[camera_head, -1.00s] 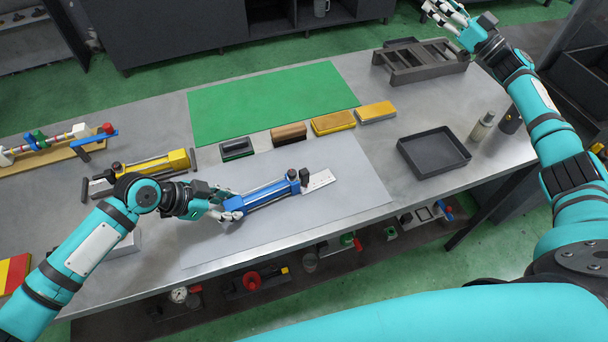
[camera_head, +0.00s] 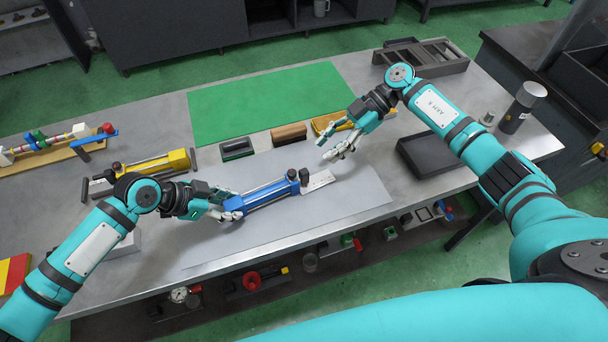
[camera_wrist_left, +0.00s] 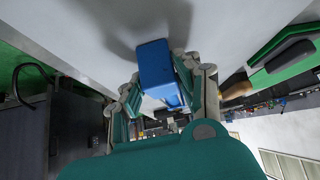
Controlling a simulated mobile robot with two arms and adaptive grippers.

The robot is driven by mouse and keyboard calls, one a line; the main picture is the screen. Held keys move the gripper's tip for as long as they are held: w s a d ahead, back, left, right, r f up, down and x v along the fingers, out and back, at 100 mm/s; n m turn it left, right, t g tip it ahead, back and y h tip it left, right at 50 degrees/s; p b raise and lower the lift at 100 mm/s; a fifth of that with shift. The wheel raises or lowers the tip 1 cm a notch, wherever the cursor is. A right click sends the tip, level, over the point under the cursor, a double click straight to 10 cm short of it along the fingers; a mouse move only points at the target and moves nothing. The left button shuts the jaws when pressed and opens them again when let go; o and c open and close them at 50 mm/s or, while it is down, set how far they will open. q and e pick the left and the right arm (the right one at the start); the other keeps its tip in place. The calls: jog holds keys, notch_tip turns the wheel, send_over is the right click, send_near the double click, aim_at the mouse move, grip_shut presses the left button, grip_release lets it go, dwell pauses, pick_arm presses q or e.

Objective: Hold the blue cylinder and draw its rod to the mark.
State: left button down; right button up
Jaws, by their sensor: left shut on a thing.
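The blue cylinder (camera_head: 268,194) lies on the grey mat near the middle of the table. Its rod end has a dark block (camera_head: 304,176) next to a pale marked plate (camera_head: 319,180). My left gripper (camera_head: 236,207) is shut on the cylinder's left end; in the left wrist view the blue end (camera_wrist_left: 158,72) sits between the fingers (camera_wrist_left: 165,105). My right gripper (camera_head: 333,147) is above and right of the rod end, apart from it, with its fingers spread and nothing between them. The mark itself is too small to make out.
A yellow cylinder (camera_head: 155,164) lies on the left. A green mat (camera_head: 268,100), green, brown and yellow blocks (camera_head: 289,134) lie behind. A black tray (camera_head: 430,165) is partly hidden by my right arm. The grey mat (camera_head: 345,212) is clear in front.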

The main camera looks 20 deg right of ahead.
aim_at(304, 176)
jog(key=shift+s+a+f, duration=0.4)
jog(key=shift+f, duration=0.15)
jog(key=shift+x, duration=3.25)
jog(key=shift+d, duration=0.1)
grip_shut()
